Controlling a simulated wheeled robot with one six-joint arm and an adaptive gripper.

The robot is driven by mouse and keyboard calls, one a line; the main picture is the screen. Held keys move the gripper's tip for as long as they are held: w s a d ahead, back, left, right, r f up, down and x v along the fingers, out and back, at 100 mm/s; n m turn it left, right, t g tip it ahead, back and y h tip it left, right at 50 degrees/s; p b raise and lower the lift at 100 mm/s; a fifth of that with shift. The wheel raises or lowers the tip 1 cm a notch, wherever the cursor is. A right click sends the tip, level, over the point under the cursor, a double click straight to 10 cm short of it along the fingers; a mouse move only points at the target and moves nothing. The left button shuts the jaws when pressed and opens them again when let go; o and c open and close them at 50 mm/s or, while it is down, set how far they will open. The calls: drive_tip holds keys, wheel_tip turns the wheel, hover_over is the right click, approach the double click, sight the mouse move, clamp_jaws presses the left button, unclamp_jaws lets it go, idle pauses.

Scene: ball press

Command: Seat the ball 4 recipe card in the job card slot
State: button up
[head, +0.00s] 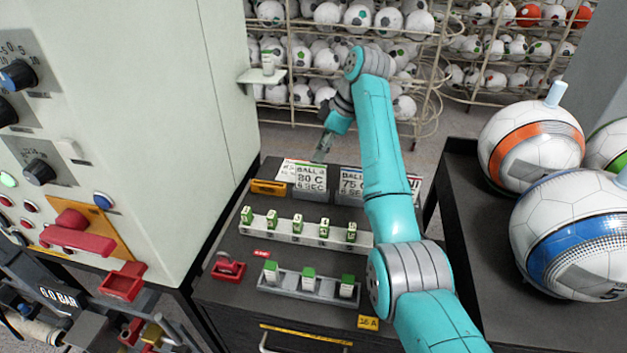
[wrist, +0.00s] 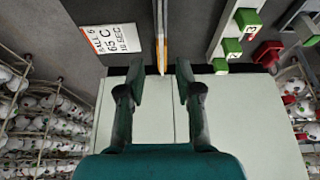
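The recipe card that seems to read BALL 4, 80 C (head: 310,178) stands at the back of the dark bench in the head view. An orange holder (head: 268,187), apparently the job card slot, sits to its left. In the wrist view a narrow orange and pale strip (wrist: 161,35), apparently this slot, lines up with the gap between my fingers. My gripper (head: 322,152) is above the back of the bench, behind the cards. In the wrist view my gripper (wrist: 160,88) has its fingers apart with nothing held. The slot's inside is not clear.
A BALL 6, 65 C card (wrist: 110,50) lies beside the strip. A 75 C card (head: 351,183) stands right of the ball 4 card, partly behind my arm. Rails of green-topped blocks (head: 290,234) are in front. A pale machine cabinet (head: 150,110) rises on the left.

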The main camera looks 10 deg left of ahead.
sight(307, 174)
drive_tip(key=x, duration=0.9)
drive_tip(key=shift+s+a+f, duration=0.1)
drive_tip(key=shift+a+f, duration=0.1)
drive_tip(key=shift+f, duration=0.05)
clamp_jaws()
